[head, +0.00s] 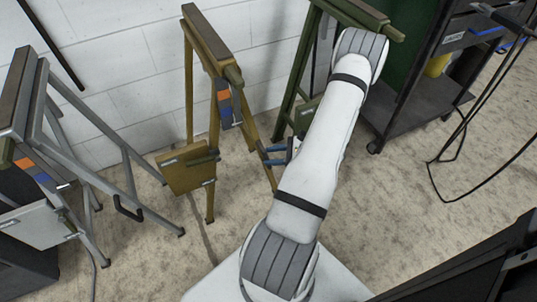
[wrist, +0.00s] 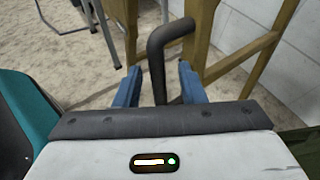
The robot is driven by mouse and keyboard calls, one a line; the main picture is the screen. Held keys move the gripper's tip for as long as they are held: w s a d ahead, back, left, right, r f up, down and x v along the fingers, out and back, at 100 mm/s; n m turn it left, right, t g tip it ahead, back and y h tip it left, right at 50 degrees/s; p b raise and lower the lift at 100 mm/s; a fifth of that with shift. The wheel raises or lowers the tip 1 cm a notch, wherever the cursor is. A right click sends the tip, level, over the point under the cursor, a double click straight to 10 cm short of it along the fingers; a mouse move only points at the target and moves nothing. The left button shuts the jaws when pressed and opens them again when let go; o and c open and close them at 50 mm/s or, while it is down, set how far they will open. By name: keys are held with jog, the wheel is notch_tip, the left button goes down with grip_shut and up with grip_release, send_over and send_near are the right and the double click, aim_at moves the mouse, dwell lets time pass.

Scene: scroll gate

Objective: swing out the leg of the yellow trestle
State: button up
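The yellow trestle (head: 207,45) stands against the white wall in the middle of the head view, with a yellow panel (head: 188,170) low on its front. Its yellow leg frame also shows in the wrist view (wrist: 198,35). A dark bent handle (wrist: 157,48) is beside that frame in the wrist view. My gripper (wrist: 160,68) is open, its blue fingers one on each side of the handle, with gaps visible on both sides. In the head view my gripper (head: 275,156) is at the trestle's right leg, partly hidden by my arm.
A grey trestle (head: 120,150) with a dark handle stands at the left. A green trestle (head: 296,80) is partly behind my arm at the right. A dark cart (head: 420,100) and hanging cables are farther right. Bare floor lies in front of the yellow trestle.

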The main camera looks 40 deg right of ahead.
jog(key=p+v, duration=0.1)
jog(key=v, duration=0.4)
jog(key=shift+s+d+r, duration=0.1)
jog(key=shift+s+d, duration=0.15)
